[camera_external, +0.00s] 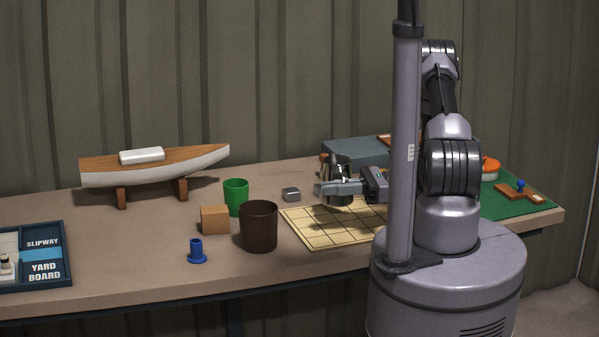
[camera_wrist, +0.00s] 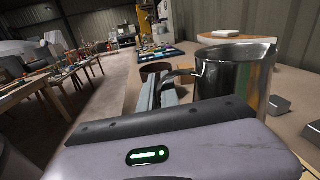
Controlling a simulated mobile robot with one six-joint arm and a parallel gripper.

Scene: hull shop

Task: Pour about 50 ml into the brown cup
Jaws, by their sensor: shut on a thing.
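The brown cup (camera_external: 258,227) stands upright on the bench, left of the grid mat (camera_external: 318,236). Its rim also shows in the wrist view (camera_wrist: 155,68). My gripper (camera_external: 325,188) is shut on a shiny metal jug (camera_external: 337,167), at its handle side. In the wrist view the jug (camera_wrist: 235,78) looks about upright beside my fingers (camera_wrist: 163,92). The jug is over the mat, to the right of the brown cup and apart from it. I cannot tell how far it is above the mat. The liquid inside is not visible.
A green cup (camera_external: 236,196), a wooden block (camera_external: 215,220) and a blue peg (camera_external: 197,252) stand close around the brown cup. A small grey box (camera_external: 291,194) lies behind the mat. A model boat (camera_external: 155,165) stands at the back left.

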